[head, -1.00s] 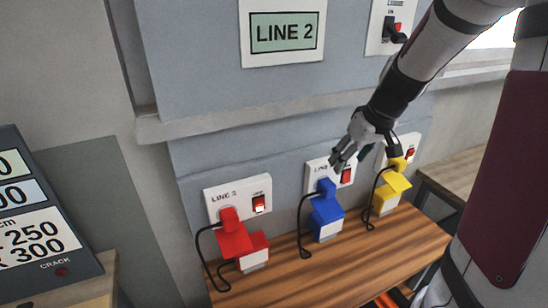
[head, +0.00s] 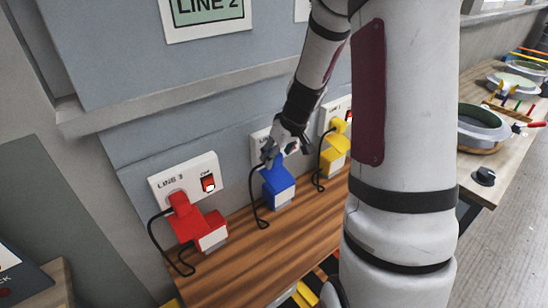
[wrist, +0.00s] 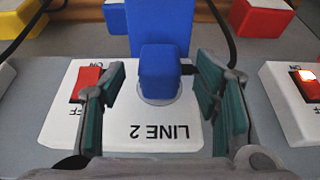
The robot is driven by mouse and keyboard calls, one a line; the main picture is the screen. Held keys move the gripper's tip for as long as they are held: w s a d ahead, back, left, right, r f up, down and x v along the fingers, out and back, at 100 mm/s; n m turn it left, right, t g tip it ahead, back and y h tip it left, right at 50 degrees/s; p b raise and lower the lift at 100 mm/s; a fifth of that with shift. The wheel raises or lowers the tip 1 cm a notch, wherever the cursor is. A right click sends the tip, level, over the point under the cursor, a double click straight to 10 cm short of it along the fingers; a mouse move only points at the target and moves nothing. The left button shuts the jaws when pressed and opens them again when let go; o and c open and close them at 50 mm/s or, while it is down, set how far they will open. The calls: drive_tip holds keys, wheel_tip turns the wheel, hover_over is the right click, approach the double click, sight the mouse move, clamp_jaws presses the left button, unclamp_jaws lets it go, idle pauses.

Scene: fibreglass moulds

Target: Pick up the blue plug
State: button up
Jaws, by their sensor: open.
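The blue plug (head: 269,163) sits in the middle wall socket plate, with a blue block (head: 279,188) below it. In the wrist view the blue plug (wrist: 160,70) stands in the round socket of the white LINE 2 plate (wrist: 130,138), which appears upside down. My gripper (head: 280,150) is at the plug in the head view and partly covers it and its plate. In the wrist view my gripper (wrist: 163,80) is open, with one finger on each side of the plug and a visible gap on both sides.
A red plug (head: 180,203) in the LINE 3 plate (head: 168,183) is to the left. A yellow plug (head: 338,125) is to the right. Black cables loop down to the wooden shelf (head: 235,258). A red switch (wrist: 88,80) is beside my gripper's left finger.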

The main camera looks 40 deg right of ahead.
drive_tip(key=shift+w+f, duration=0.3)
drive_tip(key=shift+f, duration=0.35)
drive_tip(key=shift+c, duration=0.6)
clamp_jaws()
